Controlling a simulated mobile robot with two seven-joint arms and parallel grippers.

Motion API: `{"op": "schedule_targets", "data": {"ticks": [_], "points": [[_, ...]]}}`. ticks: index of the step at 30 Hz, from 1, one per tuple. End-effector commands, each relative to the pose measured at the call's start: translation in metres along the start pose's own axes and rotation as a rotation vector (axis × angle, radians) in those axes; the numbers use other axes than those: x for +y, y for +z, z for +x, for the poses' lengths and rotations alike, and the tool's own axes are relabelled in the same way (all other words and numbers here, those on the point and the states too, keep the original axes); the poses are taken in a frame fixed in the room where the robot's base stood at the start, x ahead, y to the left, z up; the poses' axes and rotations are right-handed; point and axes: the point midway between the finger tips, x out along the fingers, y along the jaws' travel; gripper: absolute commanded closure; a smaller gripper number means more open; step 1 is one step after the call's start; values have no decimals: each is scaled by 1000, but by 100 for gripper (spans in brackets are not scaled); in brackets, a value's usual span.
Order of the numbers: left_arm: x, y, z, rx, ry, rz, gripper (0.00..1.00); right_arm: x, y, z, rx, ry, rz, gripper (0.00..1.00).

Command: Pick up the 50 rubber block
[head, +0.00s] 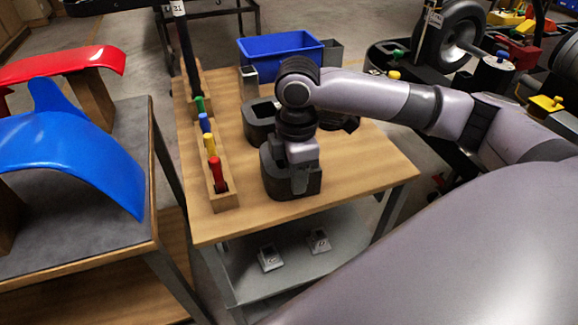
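My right arm comes in from the right and bends down over the wooden table top (335,185). My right gripper (300,178) points down at a black block (283,186) near the front middle of the table. The gripper's fingers are dark against the block, so I cannot tell whether they are open or shut on it. The block stands on the table. A second black block (258,130) with a hollow top stands behind it, and another black piece (345,124) is partly hidden by my arm. I can read no number on any of them. My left gripper is not in view.
A wooden holder (224,203) with coloured-handled tools stands along the table's left side. A blue bin (281,47) and grey containers stand at the back. Two small grey pieces (270,258) lie on the lower shelf. Blue and red panels occupy the left bench.

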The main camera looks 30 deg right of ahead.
Motion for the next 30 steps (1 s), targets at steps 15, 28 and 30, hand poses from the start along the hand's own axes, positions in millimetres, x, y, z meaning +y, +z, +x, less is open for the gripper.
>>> {"op": "schedule_targets", "data": {"ticks": [15, 28, 30], "points": [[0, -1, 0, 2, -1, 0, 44, 0, 0, 0, 0, 0, 0, 100], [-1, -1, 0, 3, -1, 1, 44, 0, 0, -1, 1, 1, 0, 100], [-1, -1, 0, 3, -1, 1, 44, 0, 0, -1, 1, 1, 0, 100]]}}
